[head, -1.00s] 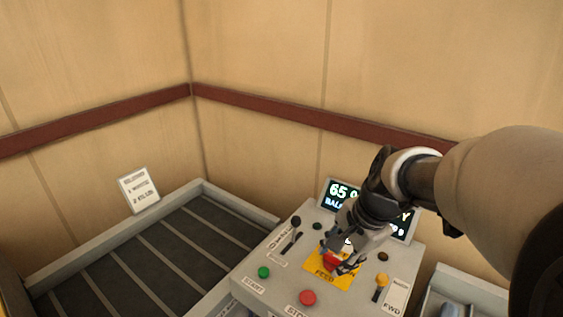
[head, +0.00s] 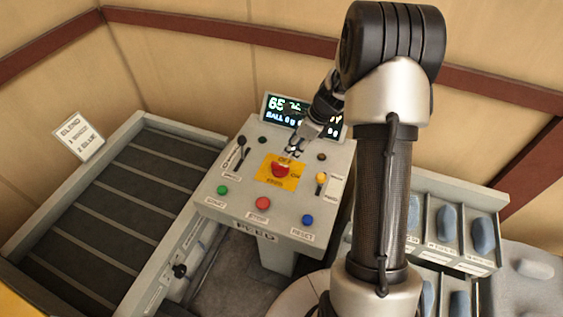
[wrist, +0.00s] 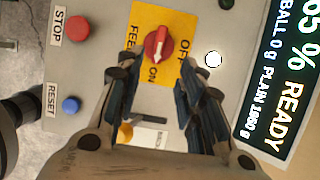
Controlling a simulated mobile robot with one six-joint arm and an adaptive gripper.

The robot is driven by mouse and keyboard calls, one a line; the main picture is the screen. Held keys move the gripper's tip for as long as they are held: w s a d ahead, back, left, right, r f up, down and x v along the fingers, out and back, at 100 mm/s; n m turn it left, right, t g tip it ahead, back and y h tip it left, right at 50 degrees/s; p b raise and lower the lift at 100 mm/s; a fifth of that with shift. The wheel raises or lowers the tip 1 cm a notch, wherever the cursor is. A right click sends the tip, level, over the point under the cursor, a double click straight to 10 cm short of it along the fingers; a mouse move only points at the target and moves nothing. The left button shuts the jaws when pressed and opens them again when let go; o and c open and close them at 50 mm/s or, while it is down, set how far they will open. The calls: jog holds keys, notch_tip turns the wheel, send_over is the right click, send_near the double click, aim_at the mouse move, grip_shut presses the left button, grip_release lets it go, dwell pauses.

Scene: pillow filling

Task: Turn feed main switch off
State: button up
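The feed main switch is a red rotary knob (head: 280,171) on a yellow plate (head: 266,180) marked FEED, OFF and ON, on the grey control panel. In the wrist view the red knob (wrist: 157,43) shows whole, and its white mark appears to point at the ON label. My gripper (head: 293,150) is just behind the knob in the head view, toward the display. In the wrist view its two fingers (wrist: 165,82) are spread with nothing between them. The knob lies beyond the fingertips, apparently untouched.
The panel also has a green START button (head: 222,190), red STOP button (head: 263,204), blue RESET button (head: 308,220), black lever (head: 240,143) and yellow-topped lever (head: 320,180). A lit display (head: 300,113) stands behind. A conveyor (head: 115,195) is left; bins (head: 450,225) are right.

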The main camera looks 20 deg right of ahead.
aim_at(280, 164)
jog(key=b+x, duration=0.1)
jog(key=x, duration=1)
jog(key=shift+f, duration=0.15)
jog(key=shift+c, duration=0.2)
grip_shut()
